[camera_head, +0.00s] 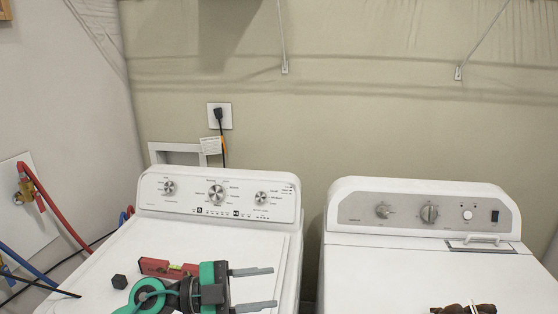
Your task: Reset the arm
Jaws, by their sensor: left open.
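My left gripper (274,287) is over the top of the left white machine (90,290) at the bottom of the head view. Its two grey fingers point right and stand apart, with nothing between them. The teal and black parts behind the fingers are my left arm. My right gripper is not in view. No towel can be made out for certain.
A red level (152,266) and a small black cube (119,281) lie on the left machine, close to my arm. A brown object (463,309), cut off by the frame, is on the right machine (370,275). A narrow gap separates the machines.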

